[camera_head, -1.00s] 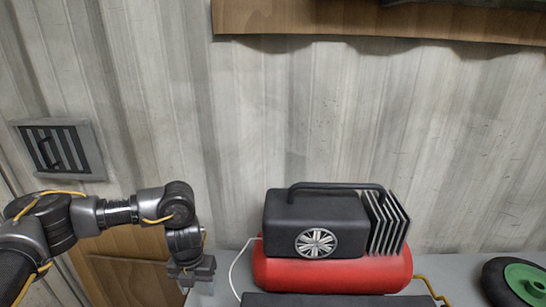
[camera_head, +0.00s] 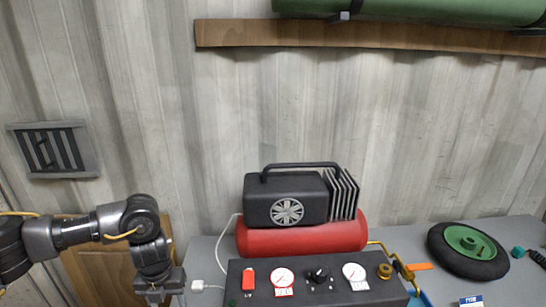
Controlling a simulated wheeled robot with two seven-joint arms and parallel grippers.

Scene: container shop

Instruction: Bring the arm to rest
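My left arm comes in from the left, bent at the elbow with its forearm hanging down. My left gripper (camera_head: 161,290) points down at the left edge of the grey workbench (camera_head: 205,248). Its fingers are small and partly cut by the lower part of the view, so I cannot tell whether they are open or shut. I see nothing held in it. My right arm and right gripper are not in view.
A red-tank compressor (camera_head: 300,238) with a dark motor stands on the bench behind a gauge panel (camera_head: 318,285). A green-hubbed wheel (camera_head: 447,240) lies to the right. A wooden shelf (camera_head: 240,33) holding a green cylinder (camera_head: 420,10) is above. A vent (camera_head: 55,148) is on the left wall.

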